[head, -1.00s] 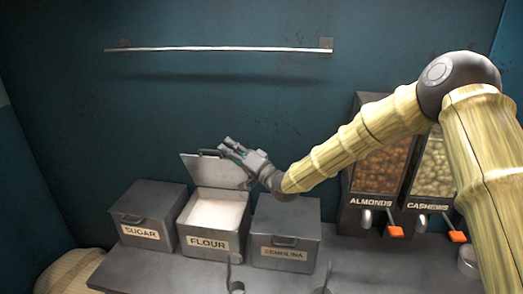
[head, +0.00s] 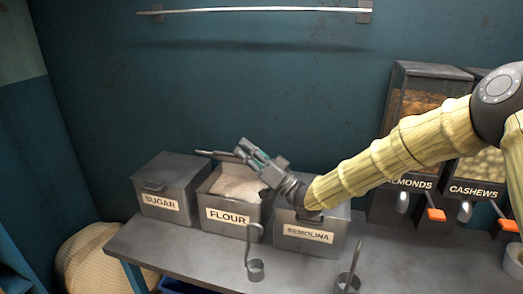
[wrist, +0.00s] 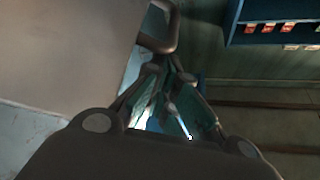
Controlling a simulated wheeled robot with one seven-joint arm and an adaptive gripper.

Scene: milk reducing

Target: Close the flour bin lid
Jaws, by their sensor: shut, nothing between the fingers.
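The flour bin (head: 228,216), a grey box labelled FLOUR, stands between two other bins in the head view. Its lid (head: 217,154) shows nearly edge-on above the rear of the bin, and pale flour (head: 236,184) is visible below it. The lid is partly lowered, not resting on the front rim. My gripper (head: 241,147) is shut and empty at the right end of the lid; whether it touches is unclear. In the wrist view, the gripper's fingers (wrist: 158,74) are beside a loop handle (wrist: 162,28) and a large pale panel at left, apparently the lid.
The sugar bin (head: 168,187) is at left, and the semolina bin (head: 309,236) is at right under my arm. Two metal scoops (head: 255,268) (head: 346,282) stand at the counter front. Almond (head: 428,118) and cashew (head: 478,168) dispensers stand at right.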

